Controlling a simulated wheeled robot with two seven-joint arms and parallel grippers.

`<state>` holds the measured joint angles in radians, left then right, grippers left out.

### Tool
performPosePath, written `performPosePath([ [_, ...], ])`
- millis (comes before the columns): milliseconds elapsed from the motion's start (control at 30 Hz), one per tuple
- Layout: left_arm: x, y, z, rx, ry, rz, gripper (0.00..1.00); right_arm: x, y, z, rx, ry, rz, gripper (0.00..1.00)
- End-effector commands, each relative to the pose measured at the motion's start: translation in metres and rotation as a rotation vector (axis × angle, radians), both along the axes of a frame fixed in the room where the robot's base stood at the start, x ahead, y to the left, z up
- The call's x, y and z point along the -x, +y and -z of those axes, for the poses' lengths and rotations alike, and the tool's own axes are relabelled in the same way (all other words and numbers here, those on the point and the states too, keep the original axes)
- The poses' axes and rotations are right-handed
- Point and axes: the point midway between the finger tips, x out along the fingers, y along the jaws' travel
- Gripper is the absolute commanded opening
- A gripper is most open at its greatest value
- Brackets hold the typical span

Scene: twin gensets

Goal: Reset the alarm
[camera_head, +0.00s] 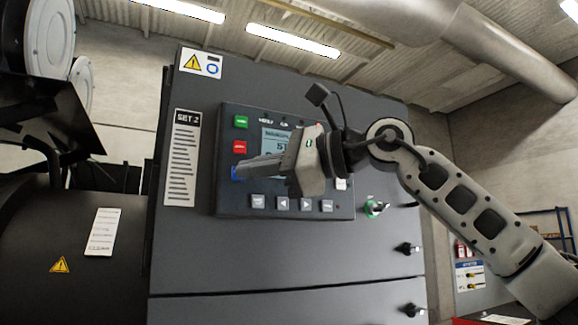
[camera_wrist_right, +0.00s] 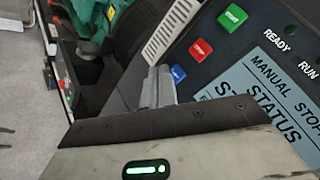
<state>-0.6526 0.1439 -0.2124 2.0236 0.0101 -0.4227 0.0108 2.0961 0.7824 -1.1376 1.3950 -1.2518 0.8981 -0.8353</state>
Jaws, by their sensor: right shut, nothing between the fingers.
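The control panel (camera_head: 230,205) is on the front of a dark cabinet labelled SET 2. On its left side are a green button (camera_head: 240,122), a red button (camera_head: 239,147) and a blue button (camera_head: 235,175). The blue button (camera_wrist_right: 178,74) shows beside the fingertips in the wrist view. A display (camera_head: 271,137) is partly covered by my right gripper (camera_head: 246,170); in the wrist view it reads MANUAL STOP and STATUS. My right gripper is shut and empty, its tips at the blue button. I cannot tell whether they touch it. My left gripper is out of view.
A row of grey buttons (camera_head: 282,204) runs below the display. A green-ringed switch (camera_head: 376,208) and black latches (camera_head: 410,248) are on the cabinet's right. A dark cylindrical machine (camera_head: 60,225) stands at the left.

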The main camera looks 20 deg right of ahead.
Motion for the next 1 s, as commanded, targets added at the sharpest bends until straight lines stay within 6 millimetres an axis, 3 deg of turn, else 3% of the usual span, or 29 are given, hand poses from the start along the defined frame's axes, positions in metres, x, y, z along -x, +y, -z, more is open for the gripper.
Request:
performPosePath([
  [1000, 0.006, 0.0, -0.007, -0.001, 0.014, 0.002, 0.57, -0.013, 0.001, -0.001, -0.001, 0.0, -0.001, 0.0],
])
